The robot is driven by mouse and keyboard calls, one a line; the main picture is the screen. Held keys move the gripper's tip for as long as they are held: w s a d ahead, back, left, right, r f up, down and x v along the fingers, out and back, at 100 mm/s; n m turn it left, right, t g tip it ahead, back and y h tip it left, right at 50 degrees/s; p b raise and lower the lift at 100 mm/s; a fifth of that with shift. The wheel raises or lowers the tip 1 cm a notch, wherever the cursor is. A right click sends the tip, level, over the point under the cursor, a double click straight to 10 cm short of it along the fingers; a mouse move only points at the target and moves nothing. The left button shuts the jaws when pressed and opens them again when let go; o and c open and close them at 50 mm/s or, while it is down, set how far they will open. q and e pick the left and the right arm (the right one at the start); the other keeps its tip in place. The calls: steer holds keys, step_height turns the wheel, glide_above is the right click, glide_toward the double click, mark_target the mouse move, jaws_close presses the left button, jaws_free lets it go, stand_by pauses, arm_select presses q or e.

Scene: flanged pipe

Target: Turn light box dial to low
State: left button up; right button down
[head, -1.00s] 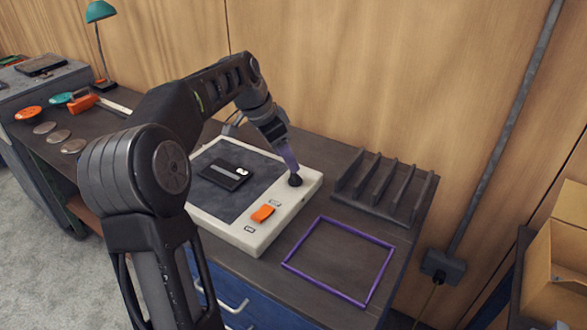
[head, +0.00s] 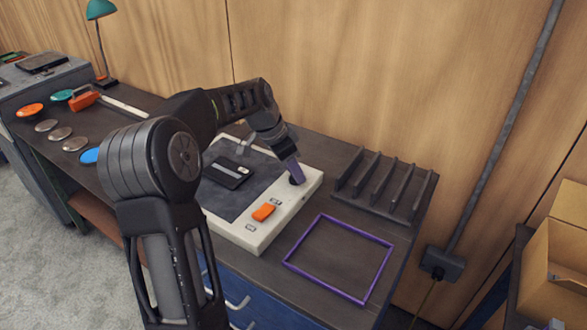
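The light box (head: 308,190) is a cream panel with a dark grey top, lying on the workbench. Its black dial (head: 297,180) is at the right rear corner and is partly hidden by my gripper. An orange switch (head: 264,212) sits in front of the dial on the same cream strip. My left gripper (head: 294,175) points down at the dial, with its purple-grey fingers right at the dial's top. Whether the fingers are closed around the dial is too small to tell. My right gripper is not in view.
A black card-like item (head: 227,172) lies on the light box's dark top. A slotted dark rack (head: 385,188) stands to the right and a purple frame (head: 340,258) lies in front of it. Discs (head: 60,134) and a green lamp (head: 100,10) are at the left.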

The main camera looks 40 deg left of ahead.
arm_select(q)
jaws_close()
